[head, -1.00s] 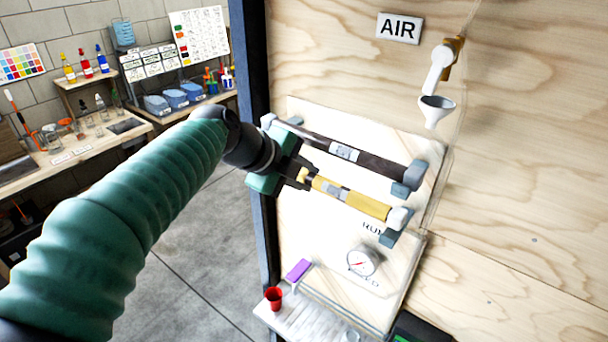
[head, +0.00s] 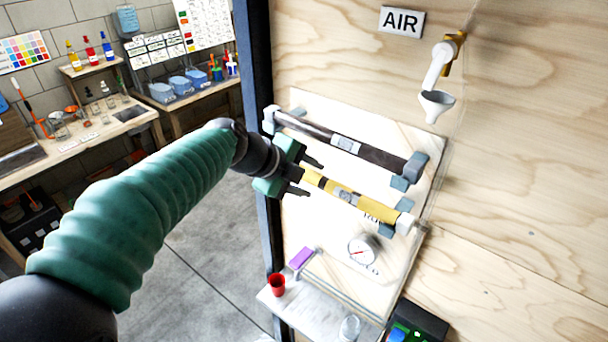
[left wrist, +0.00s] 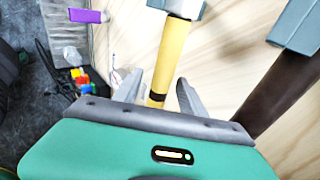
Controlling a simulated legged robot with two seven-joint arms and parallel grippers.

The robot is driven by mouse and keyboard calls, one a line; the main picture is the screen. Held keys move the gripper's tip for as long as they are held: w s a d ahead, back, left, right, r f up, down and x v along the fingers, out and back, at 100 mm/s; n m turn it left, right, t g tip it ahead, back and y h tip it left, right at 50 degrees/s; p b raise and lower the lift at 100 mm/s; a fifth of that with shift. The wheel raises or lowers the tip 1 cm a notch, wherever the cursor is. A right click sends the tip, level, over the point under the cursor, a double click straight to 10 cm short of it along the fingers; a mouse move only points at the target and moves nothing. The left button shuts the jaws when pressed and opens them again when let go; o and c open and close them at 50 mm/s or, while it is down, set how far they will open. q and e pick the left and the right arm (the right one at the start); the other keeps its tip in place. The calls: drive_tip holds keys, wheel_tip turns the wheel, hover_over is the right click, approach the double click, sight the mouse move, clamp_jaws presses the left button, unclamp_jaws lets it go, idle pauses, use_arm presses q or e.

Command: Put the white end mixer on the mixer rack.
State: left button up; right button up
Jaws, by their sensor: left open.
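A yellow tube (head: 340,190) with a dark band and a pale white end cap (head: 404,222) lies along the white wall panel. It is the only white-ended part I can pick out near my gripper, and I cannot tell for sure that it is the mixer. My left gripper (head: 311,176) is open at the tube's near-left end. In the left wrist view the yellow tube (left wrist: 170,58) runs between the spread fingers (left wrist: 158,92); contact cannot be told. A dark tube (head: 350,145) lies above it in blue-grey brackets (head: 413,170). My right gripper is not in view.
Below are a gauge (head: 362,250), a purple block (head: 301,258), a red cup (head: 277,285) and a small shelf (head: 315,315). A cluttered bench (head: 80,140) stands far left.

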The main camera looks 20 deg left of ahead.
use_arm(q)
drive_tip(key=d+b+v, duration=0.1)
drive_tip(key=b+v, duration=0.2)
drive_tip(key=v, duration=0.9)
wheel_tip(320, 180, down, 19)
drive_tip(key=s+n+g+y, duration=0.2)
drive_tip(key=n+g, duration=0.1)
drive_tip(key=n, duration=0.8)
drive_tip(key=s+f+n+g+y, duration=0.1)
drive_tip(key=s+f+n, duration=0.4)
drive_tip(key=f, duration=0.4)
drive_tip(key=s+d+f+n+g+y, duration=0.1)
drive_tip(key=s+f+n, duration=0.5)
drive_tip(key=s+f, duration=0.2)
drive_tip(key=shift+s+f+n+g, duration=0.2)
drive_tip(key=shift+f+n+g, duration=0.1)
drive_tip(key=shift+f, duration=0.35)
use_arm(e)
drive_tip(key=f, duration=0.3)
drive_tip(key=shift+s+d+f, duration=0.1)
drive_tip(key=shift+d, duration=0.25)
